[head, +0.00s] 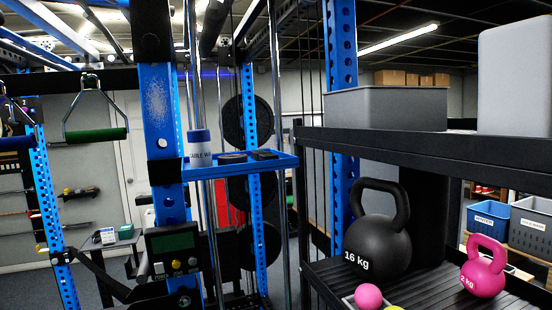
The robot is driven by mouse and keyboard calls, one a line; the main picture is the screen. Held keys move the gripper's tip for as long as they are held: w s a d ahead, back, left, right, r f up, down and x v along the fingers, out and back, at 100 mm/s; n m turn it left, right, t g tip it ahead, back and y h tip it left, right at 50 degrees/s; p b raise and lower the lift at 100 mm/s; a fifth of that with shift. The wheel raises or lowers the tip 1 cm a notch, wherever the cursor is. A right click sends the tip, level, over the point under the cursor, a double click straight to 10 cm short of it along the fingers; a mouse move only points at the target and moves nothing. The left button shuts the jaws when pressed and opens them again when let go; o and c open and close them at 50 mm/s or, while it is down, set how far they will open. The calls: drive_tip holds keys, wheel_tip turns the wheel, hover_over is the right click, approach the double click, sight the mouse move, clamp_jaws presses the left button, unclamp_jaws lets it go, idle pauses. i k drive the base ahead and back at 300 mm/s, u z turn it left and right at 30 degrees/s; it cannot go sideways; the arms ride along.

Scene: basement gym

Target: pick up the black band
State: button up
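A small blue tray (243,172) is fixed to the rack upright, left of centre. On it stands a white bottle with a blue cap (200,150). Beside the bottle lie a flat dark round item (232,157) and a second small black item (265,155). Either could be the black band, but they are too small to tell. A black strap (102,277) slants down at the lower left. My gripper is not in view.
A black shelf (440,147) fills the right side. It holds a grey bin (385,109), a black 16 kg kettlebell (378,240), a pink kettlebell (484,268) and a pink ball (368,296). A green-gripped handle (96,135) hangs at left. A console (173,250) stands below the tray.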

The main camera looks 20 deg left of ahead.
sight(259, 156)
drive_tip(key=z, duration=0.1)
drive_tip(key=i, duration=1)
drive_tip(key=u, duration=0.1)
